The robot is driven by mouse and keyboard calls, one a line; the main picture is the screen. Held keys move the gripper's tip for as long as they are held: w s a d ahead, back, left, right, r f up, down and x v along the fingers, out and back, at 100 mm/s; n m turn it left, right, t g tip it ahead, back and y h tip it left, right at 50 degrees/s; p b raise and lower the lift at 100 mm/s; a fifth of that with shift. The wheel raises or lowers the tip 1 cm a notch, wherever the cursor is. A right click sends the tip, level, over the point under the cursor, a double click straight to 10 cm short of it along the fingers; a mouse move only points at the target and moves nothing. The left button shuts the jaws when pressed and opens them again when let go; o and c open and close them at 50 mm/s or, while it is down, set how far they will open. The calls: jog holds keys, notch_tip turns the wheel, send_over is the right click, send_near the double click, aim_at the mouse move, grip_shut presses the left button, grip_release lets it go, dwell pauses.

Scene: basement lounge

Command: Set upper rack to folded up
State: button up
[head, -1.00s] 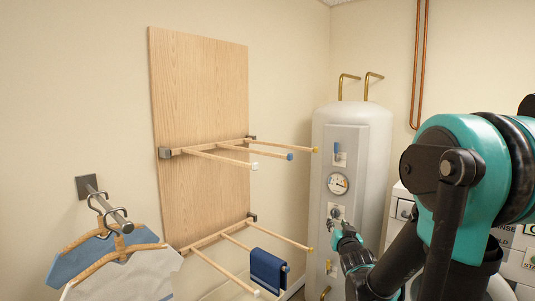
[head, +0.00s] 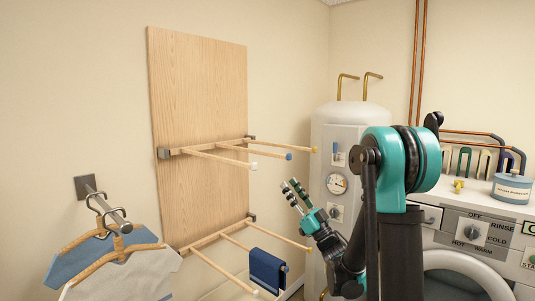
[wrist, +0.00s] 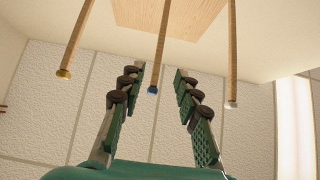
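The upper rack (head: 206,151) is hinged to a wooden wall board (head: 199,85). Its wooden bars stick straight out from the board, with white, blue and yellow end caps. My gripper (head: 291,184) is below and to the right of the upper rack's bar ends, pointing up and left. Its fingers are apart with nothing between them. In the wrist view my open gripper (wrist: 156,85) points up toward the bars, and the blue-capped middle bar (wrist: 158,50) appears between the fingers. I see no contact with the rack.
The lower rack (head: 221,236) also sticks out, with a dark blue cloth (head: 268,270) hanging on it. A white tank (head: 345,125) stands behind my gripper. Clothes hangers (head: 120,250) hang at lower left. A washing machine (head: 465,245) is at right.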

aim_at(271, 156)
jog(key=x, duration=1.5)
jog(key=shift+r, duration=0.1)
jog(key=shift+c, duration=0.3)
grip_shut()
